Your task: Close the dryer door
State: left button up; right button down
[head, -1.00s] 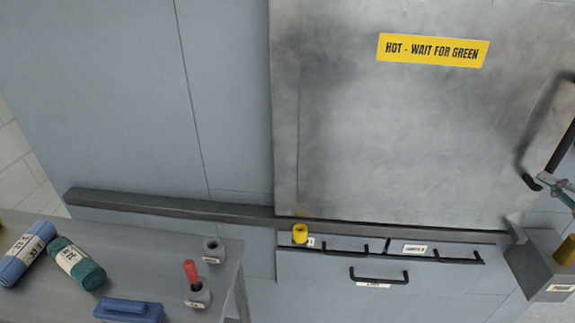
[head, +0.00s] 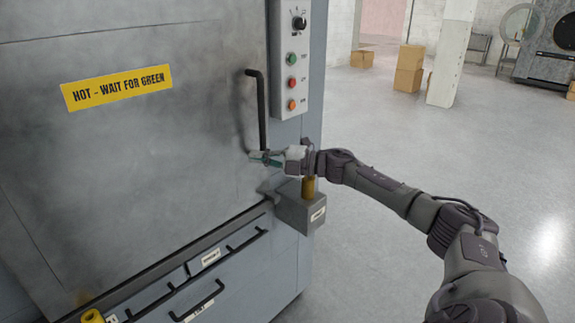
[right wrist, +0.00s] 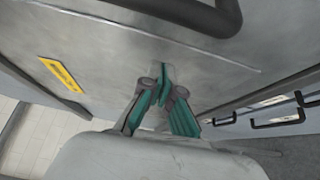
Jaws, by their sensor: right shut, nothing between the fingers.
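The dryer door (head: 130,150) is a large grey metal panel with a yellow "HOT - WAIT FOR GREEN" label (head: 116,87). It lies flat against the machine front, as far as the head view shows. Its black bar handle (head: 262,110) stands upright at the door's right edge. My right gripper (head: 262,158) is shut and empty at the lower end of the handle, close to the door face. In the right wrist view its green fingertips (right wrist: 158,92) point at the metal panel, and the handle (right wrist: 200,12) passes above them, apart from them. My left gripper is not in view.
A control panel (head: 293,60) with a knob and coloured buttons is right of the handle. A grey box (head: 301,207) holding a brass-coloured cylinder (head: 308,187) sits below the gripper. Labelled drawers with black handles (head: 205,300) are under the door. Open floor (head: 400,150) lies to the right.

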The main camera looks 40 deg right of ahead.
pick_arm(q)
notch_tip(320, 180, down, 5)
jog(key=b, duration=0.4)
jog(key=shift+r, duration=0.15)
pick_arm(e)
jog(key=v, duration=0.9)
jog(key=shift+s+d, duration=0.15)
jog(key=shift+d, duration=0.15)
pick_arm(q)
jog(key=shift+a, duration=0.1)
pick_arm(e)
jog(key=shift+a, duration=0.1)
